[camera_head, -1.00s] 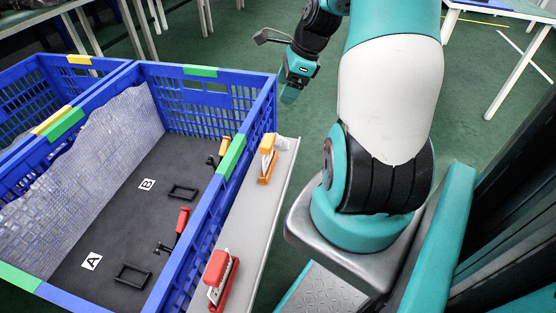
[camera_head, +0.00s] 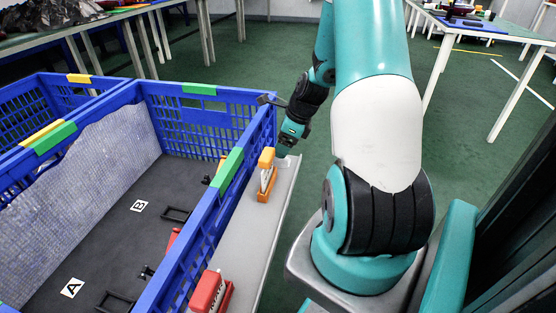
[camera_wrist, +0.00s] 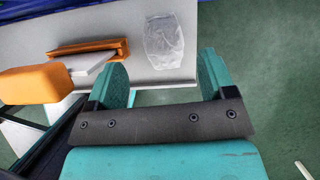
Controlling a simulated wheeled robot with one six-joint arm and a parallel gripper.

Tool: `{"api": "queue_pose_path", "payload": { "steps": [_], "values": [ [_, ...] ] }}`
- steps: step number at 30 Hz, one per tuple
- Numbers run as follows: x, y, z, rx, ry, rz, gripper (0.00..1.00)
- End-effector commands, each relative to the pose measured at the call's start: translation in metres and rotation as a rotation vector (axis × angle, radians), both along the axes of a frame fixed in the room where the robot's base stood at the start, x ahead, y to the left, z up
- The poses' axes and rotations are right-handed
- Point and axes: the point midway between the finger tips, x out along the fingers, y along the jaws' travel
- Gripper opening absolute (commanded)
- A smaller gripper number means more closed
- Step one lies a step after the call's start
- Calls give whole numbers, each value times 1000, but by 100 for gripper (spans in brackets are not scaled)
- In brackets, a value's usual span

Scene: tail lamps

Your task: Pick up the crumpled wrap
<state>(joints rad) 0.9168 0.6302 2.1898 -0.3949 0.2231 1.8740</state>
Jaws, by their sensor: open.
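The crumpled wrap (camera_wrist: 164,42) is a clear, wrinkled piece of plastic lying on the grey shelf (camera_wrist: 207,20) in the wrist view. My gripper (camera_wrist: 163,64) is open and empty, its two teal fingers apart. In the wrist view the wrap lies beyond the fingertips, roughly in line with the gap between them. In the head view my gripper (camera_head: 284,148) is at the far end of the shelf (camera_head: 243,222); I cannot make out the wrap clearly there.
An orange-and-white lamp (camera_head: 266,176) stands on the shelf close to my gripper. A red-and-white lamp (camera_head: 210,292) is nearer on the shelf. A blue crate (camera_head: 205,245) with a quilted sheet (camera_head: 95,170) borders the shelf on the left.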

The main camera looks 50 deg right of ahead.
Motion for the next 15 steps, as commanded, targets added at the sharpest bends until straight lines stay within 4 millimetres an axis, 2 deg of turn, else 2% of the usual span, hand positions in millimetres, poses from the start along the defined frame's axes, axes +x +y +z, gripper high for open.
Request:
{"api": "queue_pose_path", "payload": {
  "steps": [6,9,15],
  "values": [
    [9,2,-35,2,1,2,77],
    [13,5,-45,0,0,1,77],
    [15,5,-46,0,0,1,77]
  ]
}}
